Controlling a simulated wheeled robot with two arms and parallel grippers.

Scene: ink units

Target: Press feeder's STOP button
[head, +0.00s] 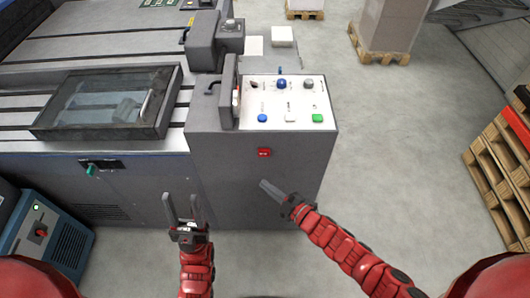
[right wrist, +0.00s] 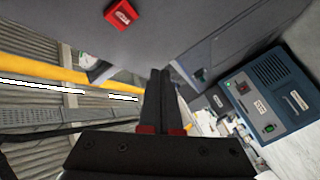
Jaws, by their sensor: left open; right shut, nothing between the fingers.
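A small red square button (head: 264,152) with a pale marking too small to read sits on the front face of the grey feeder console (head: 225,170). The red button also shows in the right wrist view (right wrist: 122,14), at the top edge. My right gripper (head: 265,185) is shut and empty, in front of the console face and below the red button. Its closed fingers (right wrist: 160,73) point away from the camera in the right wrist view, apart from the button. My left gripper (head: 182,196) is open and empty, left of and below the button.
The console's sloped top panel (head: 300,93) carries several knobs and buttons, including a blue button (head: 262,118) and a green button (head: 317,118). A glass-lidded frame (head: 105,103) lies to the left. A blue-grey unit (head: 45,235) stands low left.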

